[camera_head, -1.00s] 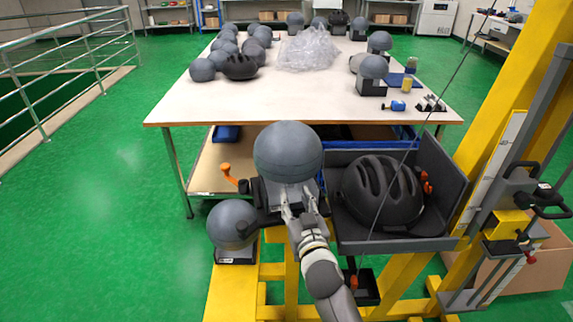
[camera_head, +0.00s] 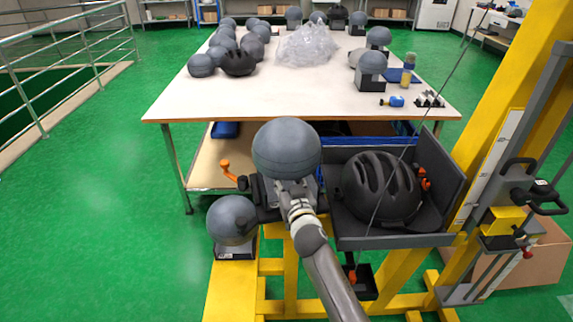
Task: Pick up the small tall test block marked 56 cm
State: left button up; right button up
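A round grey test block (camera_head: 286,148) stands upright on a dark clamp at the front of the yellow rig. A second grey block (camera_head: 231,220) with a white label sits lower, to its left. Several more grey blocks, such as one at the table's right edge (camera_head: 371,66), stand on the table. I cannot read a 56 cm mark on any of them. My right gripper (camera_head: 297,203) is at the light base of the clamped block, its fingers partly hidden; I cannot tell if it grips. My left gripper is not in view.
A black helmet (camera_head: 382,188) lies in a grey tray (camera_head: 395,241) right of the clamped block. A thin cable crosses in front of it. The yellow tower (camera_head: 512,110) stands at the right. The white table (camera_head: 290,97) is behind. Green floor is clear on the left.

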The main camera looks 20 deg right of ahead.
grip_shut()
dwell(0.3)
jog(key=shift+w+r, duration=0.1)
jog(key=shift+r, duration=0.15)
